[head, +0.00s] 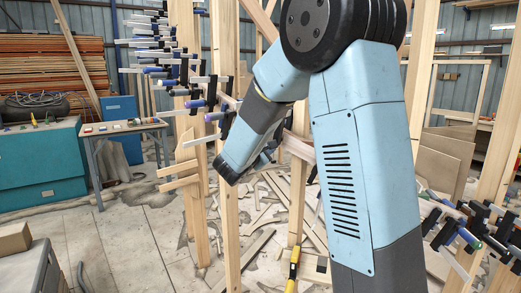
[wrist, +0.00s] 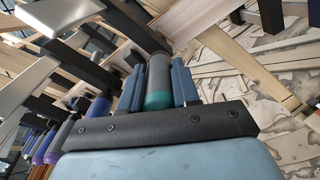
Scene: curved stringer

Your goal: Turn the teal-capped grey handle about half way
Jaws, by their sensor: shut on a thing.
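The grey handle (wrist: 158,75) with its teal cap (wrist: 159,101) stands in the middle of the wrist view, its cap end towards my palm. My gripper (wrist: 160,68) has one blue finger on each side of the handle and is shut on it. The handle's far end runs up among dark clamp parts and pale wood. In the head view my arm reaches down to the left in front of the wooden posts. The fingers and the teal-capped handle cannot be made out clearly there.
More clamps with blue and purple handles (wrist: 99,107) sit close on the left in the wrist view. In the head view, a row of clamps (head: 185,82) climbs the upright posts (head: 230,225). Scrap wood litters the floor. A small table (head: 125,128) stands left.

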